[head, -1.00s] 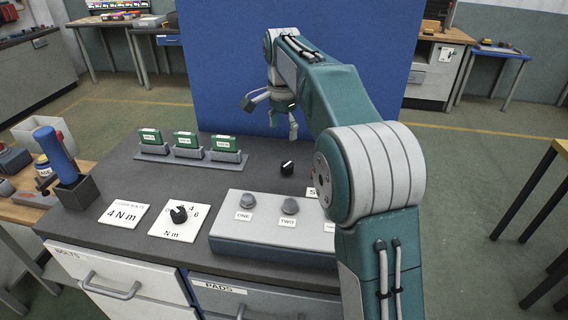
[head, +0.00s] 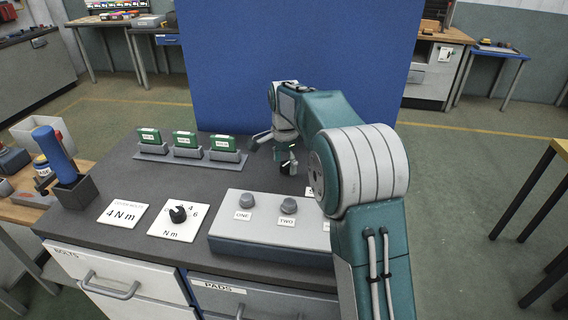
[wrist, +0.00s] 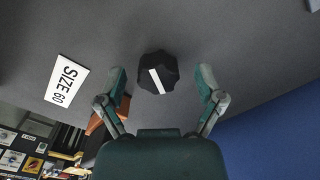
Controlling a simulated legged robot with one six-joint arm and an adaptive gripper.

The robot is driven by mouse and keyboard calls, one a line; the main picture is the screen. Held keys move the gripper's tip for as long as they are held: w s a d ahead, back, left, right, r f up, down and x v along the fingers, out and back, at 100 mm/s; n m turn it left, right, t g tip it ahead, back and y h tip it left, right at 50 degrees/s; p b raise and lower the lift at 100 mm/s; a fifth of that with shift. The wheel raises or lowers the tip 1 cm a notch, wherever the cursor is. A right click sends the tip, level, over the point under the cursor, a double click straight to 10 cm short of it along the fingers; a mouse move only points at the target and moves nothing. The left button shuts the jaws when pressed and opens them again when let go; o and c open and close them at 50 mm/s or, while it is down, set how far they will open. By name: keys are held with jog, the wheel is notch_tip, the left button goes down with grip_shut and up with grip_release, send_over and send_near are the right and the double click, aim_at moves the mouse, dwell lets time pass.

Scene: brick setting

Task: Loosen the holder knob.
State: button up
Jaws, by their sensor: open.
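The black lobed knob with a white bar (wrist: 150,66) lies on the dark bench top in the wrist view. My gripper (wrist: 161,76) is open, with one finger on each side of the knob and visible gaps to both. In the head view my gripper (head: 272,154) hangs low over the bench behind the push-button box, partly covering the knob (head: 288,169). Its exact height above the knob cannot be told. A white "SIZE 60" label (wrist: 67,80) lies left of the knob in the wrist view.
Green cards in holders (head: 185,143) stand to the left. A blue panel (head: 300,55) rises behind.

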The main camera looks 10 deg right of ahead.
jog(key=shift+d, duration=0.35)
jog(key=shift+a, duration=0.3)
jog(key=c, duration=1.1)
jog(key=shift+c, duration=0.2)
jog(key=shift+n, duration=0.5)
jog(key=n, duration=0.4)
jog(key=shift+s+f+n, duration=0.1)
jog(key=shift+n, duration=0.2)
jog(key=n, duration=0.6)
jog(key=shift+d+f, duration=0.1)
jog(key=n, duration=1.1)
jog(key=shift+n, duration=0.3)
